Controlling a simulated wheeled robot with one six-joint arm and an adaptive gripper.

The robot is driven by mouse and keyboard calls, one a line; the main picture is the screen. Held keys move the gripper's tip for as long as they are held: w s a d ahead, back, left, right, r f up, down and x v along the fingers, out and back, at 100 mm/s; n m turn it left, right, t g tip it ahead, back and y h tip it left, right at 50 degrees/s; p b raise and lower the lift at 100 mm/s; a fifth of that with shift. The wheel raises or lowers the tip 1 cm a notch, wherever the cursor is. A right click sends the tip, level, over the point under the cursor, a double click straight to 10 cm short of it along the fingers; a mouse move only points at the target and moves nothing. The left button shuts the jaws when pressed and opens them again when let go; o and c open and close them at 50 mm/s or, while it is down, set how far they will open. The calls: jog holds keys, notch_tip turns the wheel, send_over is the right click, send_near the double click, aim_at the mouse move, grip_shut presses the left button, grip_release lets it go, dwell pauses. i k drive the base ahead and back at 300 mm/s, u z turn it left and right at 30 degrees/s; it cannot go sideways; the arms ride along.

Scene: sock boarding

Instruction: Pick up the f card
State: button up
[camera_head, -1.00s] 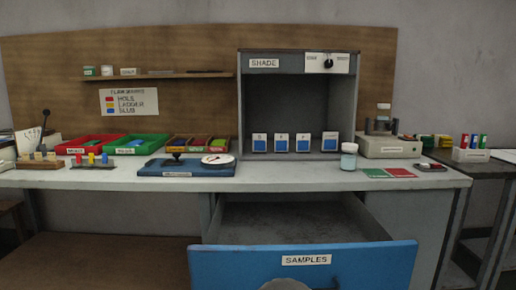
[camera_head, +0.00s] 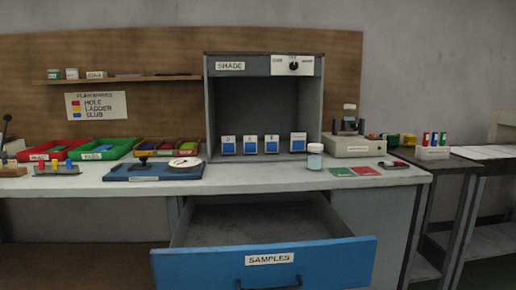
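Several white-and-blue cards stand in a row on the floor of the grey SHADE box (camera_head: 208,110). They are a far-left card (camera_head: 228,146), a second card (camera_head: 250,146), a third card (camera_head: 271,146) and a far-right card (camera_head: 298,143). Small dark marks show on the upper white parts of the left three. They are too small to read surely, so I cannot tell which card is the f card. My gripper is not in view.
The blue SAMPLES drawer (camera_head: 325,262) is pulled open in front of the bench (camera_head: 235,186). A lidded jar (camera_head: 315,157) stands near the box's right front corner. Red and green patches (camera_head: 354,171) lie to its right. A blue board (camera_head: 140,177) with a dial lies left.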

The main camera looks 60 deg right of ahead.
aim_at(272, 142)
jog(key=i, duration=2.2)
jog(key=z, duration=2.9)
